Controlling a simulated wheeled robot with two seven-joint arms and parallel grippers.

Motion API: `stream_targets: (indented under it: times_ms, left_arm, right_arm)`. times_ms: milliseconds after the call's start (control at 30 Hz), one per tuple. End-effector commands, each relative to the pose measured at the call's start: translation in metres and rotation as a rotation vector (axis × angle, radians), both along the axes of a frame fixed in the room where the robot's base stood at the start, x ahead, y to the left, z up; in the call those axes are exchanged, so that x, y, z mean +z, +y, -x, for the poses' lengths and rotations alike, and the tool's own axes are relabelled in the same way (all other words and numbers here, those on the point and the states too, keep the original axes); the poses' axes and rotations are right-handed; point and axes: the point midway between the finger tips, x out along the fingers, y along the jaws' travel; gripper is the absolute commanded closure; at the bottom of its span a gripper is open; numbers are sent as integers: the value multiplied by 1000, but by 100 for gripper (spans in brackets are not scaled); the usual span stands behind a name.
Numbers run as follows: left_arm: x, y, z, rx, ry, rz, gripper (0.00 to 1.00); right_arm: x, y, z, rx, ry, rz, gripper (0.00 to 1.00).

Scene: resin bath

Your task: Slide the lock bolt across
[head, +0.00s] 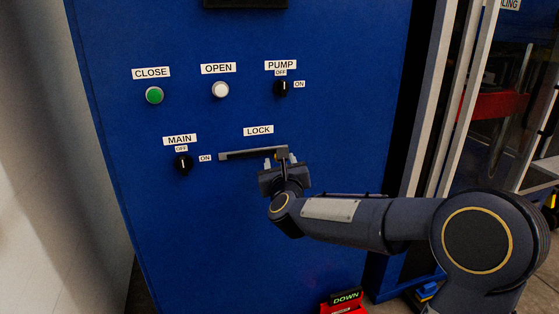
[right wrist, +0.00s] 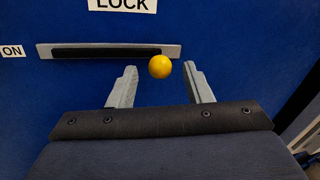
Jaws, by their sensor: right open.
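The lock bolt is a grey slotted plate (head: 240,154) under the LOCK label (head: 258,131) on the blue panel, with a yellow ball knob (right wrist: 159,67). In the right wrist view the plate (right wrist: 110,51) shows a dark slot, and the knob is at its right end. My right gripper (head: 279,158) is at the right end of the plate. In the head view the knob is mostly hidden by the gripper. My left gripper is not in view.
The blue panel (head: 200,240) also carries a green CLOSE button (head: 154,95), a white OPEN button (head: 220,90), a PUMP switch (head: 282,88) and a MAIN switch (head: 183,163). A red pedal marked DOWN (head: 345,298) is at the bottom. A glazed metal frame stands at right.

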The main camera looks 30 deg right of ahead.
Motion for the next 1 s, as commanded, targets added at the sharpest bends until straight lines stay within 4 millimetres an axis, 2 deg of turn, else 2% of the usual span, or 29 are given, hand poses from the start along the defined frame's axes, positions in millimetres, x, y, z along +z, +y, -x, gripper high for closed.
stream_targets:
  times_ms: [100,233,567,933,1000]
  left_arm:
    - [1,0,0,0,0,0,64]
    - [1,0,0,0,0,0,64]
    - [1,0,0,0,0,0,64]
    - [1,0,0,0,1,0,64]
    - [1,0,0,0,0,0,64]
  right_arm:
    - [0,-8,-17,0,1,0,55]
    - [-1,-13,-28,2,2,1,55]
    - [0,-15,-33,2,2,3,55]
    - [0,-15,-33,2,2,3,100]
    - [0,-15,-33,2,2,3,100]
